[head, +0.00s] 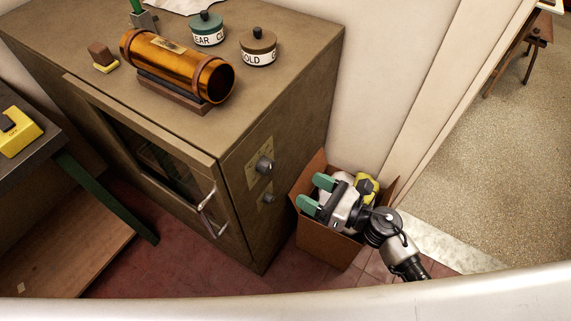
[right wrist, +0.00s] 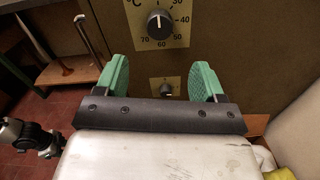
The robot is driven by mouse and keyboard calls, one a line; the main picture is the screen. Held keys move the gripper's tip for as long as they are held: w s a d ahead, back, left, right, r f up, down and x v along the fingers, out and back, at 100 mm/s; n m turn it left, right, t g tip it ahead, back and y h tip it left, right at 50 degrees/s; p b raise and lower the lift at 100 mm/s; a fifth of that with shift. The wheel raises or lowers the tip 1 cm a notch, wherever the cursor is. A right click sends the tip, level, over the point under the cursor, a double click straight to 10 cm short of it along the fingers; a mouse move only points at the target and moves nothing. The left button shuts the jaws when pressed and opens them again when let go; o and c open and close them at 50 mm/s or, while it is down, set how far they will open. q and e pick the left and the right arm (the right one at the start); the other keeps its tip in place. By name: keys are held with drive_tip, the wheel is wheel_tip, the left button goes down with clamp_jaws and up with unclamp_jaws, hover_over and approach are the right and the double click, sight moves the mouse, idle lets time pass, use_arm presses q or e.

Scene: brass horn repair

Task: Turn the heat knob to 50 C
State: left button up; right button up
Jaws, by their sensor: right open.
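The heat knob (head: 264,165) is a dark round knob on a brass dial plate, on the right side of the brown cabinet oven (head: 290,130). In the right wrist view the knob (right wrist: 160,23) shows near the top. Its white mark points roughly upward, and 30, 40, 50, 60 and 70 are readable around it. My right gripper (head: 316,192) has green fingers, open and empty, pointing at the cabinet side, apart from the knob. In the right wrist view the heat knob lies above and beyond the gripper (right wrist: 161,75). My left gripper is not in view.
A smaller knob (right wrist: 167,88) sits below the heat knob. A cardboard box (head: 328,246) with wrapped items stands beneath my right gripper. The door handle (head: 207,211) sticks out at the front. A copper tube (head: 180,65) and jars (head: 258,47) stand on top.

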sight(271, 169)
drive_tip(key=p+x, duration=0.2)
drive_tip(key=x, duration=0.7)
drive_tip(key=shift+w+a, duration=0.2)
drive_tip(key=shift+a, duration=0.15)
drive_tip(key=shift+w+a, duration=0.15)
drive_tip(key=shift+a, duration=0.15)
drive_tip(key=shift+c, duration=0.3)
drive_tip(key=c, duration=0.8)
drive_tip(key=shift+c, duration=0.2)
